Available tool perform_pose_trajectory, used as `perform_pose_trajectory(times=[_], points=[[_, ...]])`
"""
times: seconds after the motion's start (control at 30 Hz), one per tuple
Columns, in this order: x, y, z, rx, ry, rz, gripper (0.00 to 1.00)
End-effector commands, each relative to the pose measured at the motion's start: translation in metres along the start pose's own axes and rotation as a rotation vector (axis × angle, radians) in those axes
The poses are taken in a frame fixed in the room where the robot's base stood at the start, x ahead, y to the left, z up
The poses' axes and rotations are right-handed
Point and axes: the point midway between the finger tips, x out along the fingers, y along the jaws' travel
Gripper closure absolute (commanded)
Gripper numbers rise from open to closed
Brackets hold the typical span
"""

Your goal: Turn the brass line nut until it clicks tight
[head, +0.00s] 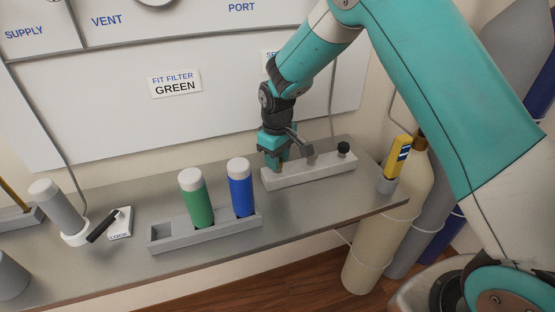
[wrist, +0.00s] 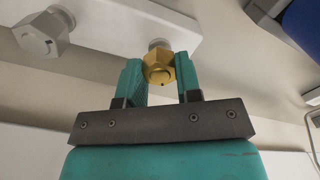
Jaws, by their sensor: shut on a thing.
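The brass line nut (wrist: 158,70) sits between the two teal fingers of my gripper (wrist: 158,75) in the wrist view. The fingers are shut on its sides. A grey round end shows just behind the nut. In the head view my gripper (head: 277,162) points down at the left part of a pale block (head: 318,174) on the bench. The nut cannot be made out there behind the fingers.
A larger dull hex fitting (wrist: 44,34) is beside the nut in the wrist view. A black knob (head: 343,148) tops the block's right end. Green (head: 197,202) and blue (head: 240,190) filters stand in a grey rack to the left. A yellow-topped tool (head: 398,157) stands at right.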

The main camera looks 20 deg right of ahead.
Motion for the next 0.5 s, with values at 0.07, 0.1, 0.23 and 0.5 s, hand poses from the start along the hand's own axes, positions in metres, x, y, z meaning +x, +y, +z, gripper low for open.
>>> perform_pose_trajectory(times=[0.07, 0.1, 0.23, 0.5], points=[[-0.0006, 0.0006, -0.0007, 0.071, 0.003, 0.002, 0.92], [-0.0007, 0.0006, -0.0007, 0.108, 0.003, 0.002, 0.92], [-0.0009, 0.0007, -0.0008, 0.225, 0.004, 0.001, 0.92], [-0.0012, 0.0008, -0.0009, 0.423, 0.004, 0.001, 0.92]])
